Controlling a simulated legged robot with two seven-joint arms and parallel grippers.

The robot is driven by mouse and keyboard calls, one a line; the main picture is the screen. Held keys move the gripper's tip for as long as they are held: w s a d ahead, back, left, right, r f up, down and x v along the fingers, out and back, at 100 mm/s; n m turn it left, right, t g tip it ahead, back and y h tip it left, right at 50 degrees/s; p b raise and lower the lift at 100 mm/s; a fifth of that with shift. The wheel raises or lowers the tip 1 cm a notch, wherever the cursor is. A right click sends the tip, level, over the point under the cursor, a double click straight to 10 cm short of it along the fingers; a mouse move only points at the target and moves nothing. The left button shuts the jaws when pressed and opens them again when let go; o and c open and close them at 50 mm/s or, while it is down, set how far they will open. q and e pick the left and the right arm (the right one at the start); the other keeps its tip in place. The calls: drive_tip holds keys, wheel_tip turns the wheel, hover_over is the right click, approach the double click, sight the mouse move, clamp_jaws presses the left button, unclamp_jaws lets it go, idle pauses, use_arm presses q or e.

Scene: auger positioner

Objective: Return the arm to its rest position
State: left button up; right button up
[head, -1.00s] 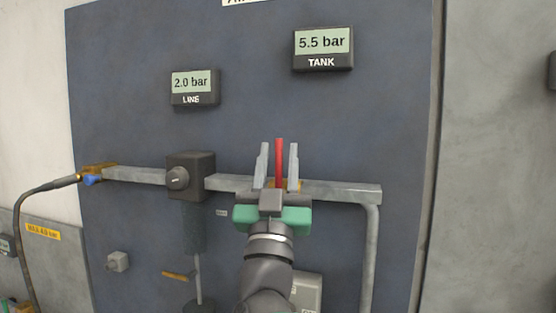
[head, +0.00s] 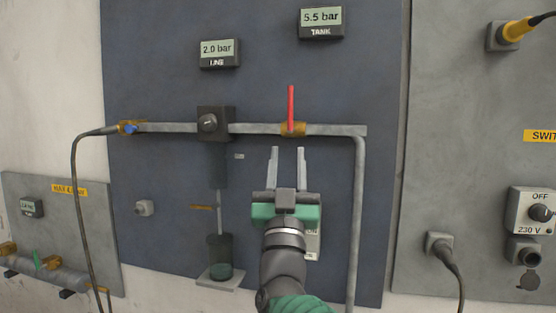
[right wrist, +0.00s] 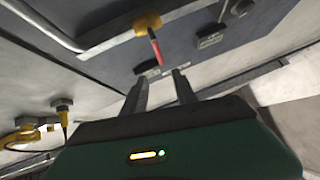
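My right gripper (head: 287,168) is open and empty in the head view, in front of the blue panel. Its two grey fingers point up, below the pipe and apart from it. The red valve lever (head: 291,106) stands upright on its brass valve (head: 293,129), just above the fingertips. In the right wrist view, my right gripper (right wrist: 160,84) shows its two fingers spread with nothing between them. The red lever (right wrist: 155,46) lies beyond the fingertips there. My left gripper is not in view.
A grey pipe (head: 262,128) runs across the panel and turns down at the right. A regulator block (head: 214,123), a filter bowl (head: 220,255) and a hose (head: 76,190) are at left. Gauges read 2.0 bar (head: 218,48) and 5.5 bar (head: 320,17). A switch box (head: 535,208) is at right.

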drive_tip(key=w+d+f+n+g+y, duration=0.15)
drive_tip(key=f+g, duration=0.25)
drive_tip(key=f, duration=0.7)
drive_tip(key=d+f+n+g+y, duration=0.1)
drive_tip(key=f+n+g+y, duration=0.15)
drive_tip(key=f, duration=0.95)
drive_tip(key=w+d+f+n+g+y, duration=0.15)
drive_tip(key=f+g, duration=0.35)
drive_tip(key=f, duration=0.6)
drive_tip(key=s+d+f+m+g+h, duration=0.1)
drive_tip(key=s+d+f+g, duration=0.2)
drive_tip(key=s+f, duration=0.45)
drive_tip(key=s+d+f+m+g, duration=0.1)
drive_tip(key=s+d+f+g, duration=0.3)
drive_tip(key=f, duration=0.6)
drive_tip(key=s+d+f+m+g+h, duration=0.1)
drive_tip(key=s+d+f+g, duration=0.1)
drive_tip(key=s+f, duration=0.45)
drive_tip(key=s+d+f+m+g, duration=0.1)
drive_tip(key=s+d+f+g, duration=0.15)
drive_tip(key=s, duration=0.75)
wheel_tip(320, 180, up, 22)
drive_tip(key=s+g+p, duration=0.1)
drive_tip(key=s+p, duration=0.1)
drive_tip(key=p, duration=2.2)
drive_tip(key=shift+s+r, duration=0.15)
drive_tip(key=shift+s, duration=0.25)
